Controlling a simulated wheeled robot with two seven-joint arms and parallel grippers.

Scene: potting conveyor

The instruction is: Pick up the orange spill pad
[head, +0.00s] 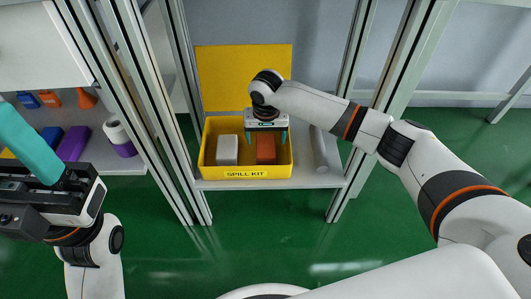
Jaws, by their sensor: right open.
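The orange spill pad (266,153) is a reddish-orange block standing in the right half of the yellow spill kit bin (215,174). My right gripper (266,138) reaches down over the bin, with its teal fingers spread apart above and to either side of the pad. The gripper body hides the pad's far end. I cannot tell how much height lies between the fingertips and the pad. My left gripper (24,140) is at the left edge, away from the bin, with a teal finger pointing up-left. Its jaw opening cannot be made out.
A light grey block (227,151) stands left of the pad in the bin. The yellow lid (243,78) is raised behind. A grey roll (319,150) lies right of the bin on the shelf. Metal posts (174,130) flank the opening. A side shelf (135,165) holds coloured items.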

